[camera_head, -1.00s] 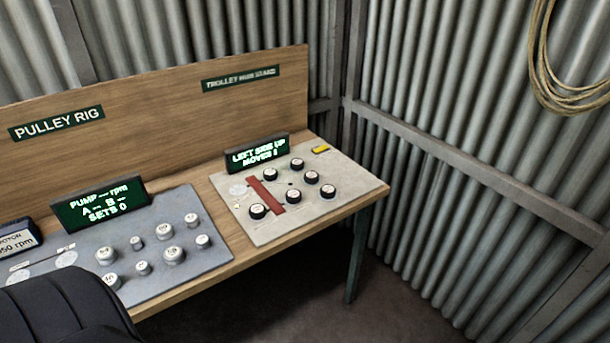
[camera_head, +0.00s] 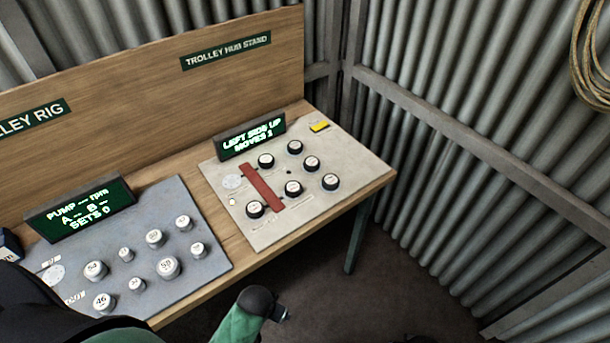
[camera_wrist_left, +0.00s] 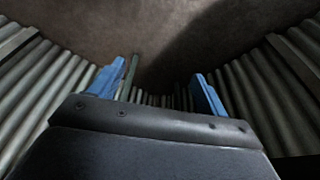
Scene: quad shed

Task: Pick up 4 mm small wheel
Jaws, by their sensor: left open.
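The trolley hub stand board (camera_head: 262,236) lies on the bench, a pale plate carrying several black wheels with white tops. They include one at front left (camera_head: 255,209), one at front middle (camera_head: 293,188), one at right (camera_head: 330,181), one at centre right (camera_head: 311,163), one at the back (camera_head: 295,147) and one at back left (camera_head: 266,160). Their markings are too small to read, so I cannot tell which is the 4 mm small wheel. My left gripper (camera_wrist_left: 158,77) is open and empty in the left wrist view, with blue fingers apart, over floor and wall. My right gripper is not in view.
A red bar (camera_head: 262,188) and a yellow block (camera_head: 319,127) are on the hub board. A display (camera_head: 250,137) stands behind it. The grey pulley rig board (camera_head: 205,262) with several pale pulleys is to the left. Corrugated walls close the corner at right.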

